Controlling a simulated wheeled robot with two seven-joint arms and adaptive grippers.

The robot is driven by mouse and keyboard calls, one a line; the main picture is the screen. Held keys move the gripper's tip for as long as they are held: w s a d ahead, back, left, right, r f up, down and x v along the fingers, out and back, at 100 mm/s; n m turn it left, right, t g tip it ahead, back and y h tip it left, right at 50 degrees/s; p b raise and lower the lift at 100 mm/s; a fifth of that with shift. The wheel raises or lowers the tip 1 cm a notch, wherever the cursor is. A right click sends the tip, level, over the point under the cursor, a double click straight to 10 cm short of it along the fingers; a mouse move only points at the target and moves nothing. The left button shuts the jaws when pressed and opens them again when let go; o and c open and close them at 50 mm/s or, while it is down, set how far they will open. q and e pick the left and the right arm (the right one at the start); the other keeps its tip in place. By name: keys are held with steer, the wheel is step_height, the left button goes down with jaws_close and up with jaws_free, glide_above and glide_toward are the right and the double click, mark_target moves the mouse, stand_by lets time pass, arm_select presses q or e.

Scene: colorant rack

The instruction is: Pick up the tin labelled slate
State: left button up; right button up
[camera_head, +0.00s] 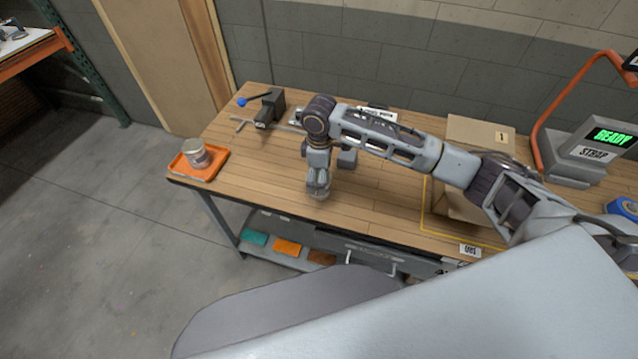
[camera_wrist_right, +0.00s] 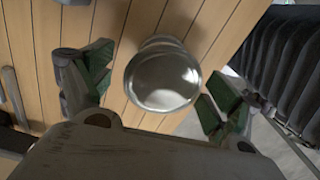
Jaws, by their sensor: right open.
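My right gripper (camera_head: 318,183) points down over the wooden table near its front edge. In the right wrist view, its green-padded fingers (camera_wrist_right: 158,88) are spread open. A tin with a shiny round metal lid (camera_wrist_right: 162,82) lies between them, with gaps on both sides. No label on it can be read, so I cannot tell whether it is slate. In the head view this tin is mostly hidden by the gripper. Another tin (camera_head: 196,153) with a pale label stands on an orange tray at the table's left end; its label is unreadable too. My left gripper is not in view.
The orange tray (camera_head: 184,171) sits at the left corner of the table (camera_head: 385,205). A dark clamp-like device (camera_head: 270,106) with a blue-knobbed lever stands at the back left. A cardboard box (camera_head: 480,135) and a grey display unit (camera_head: 598,150) reading READY are at the right.

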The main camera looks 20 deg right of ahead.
mark_target(316, 197)
steer(key=shift+f, duration=0.15)
steer(key=shift+s+f+p, duration=0.15)
steer(key=shift+f+p, duration=0.25)
steer(key=shift+f, duration=2.1)
steer(key=shift+s, duration=0.1)
steer(key=c, duration=1.1)
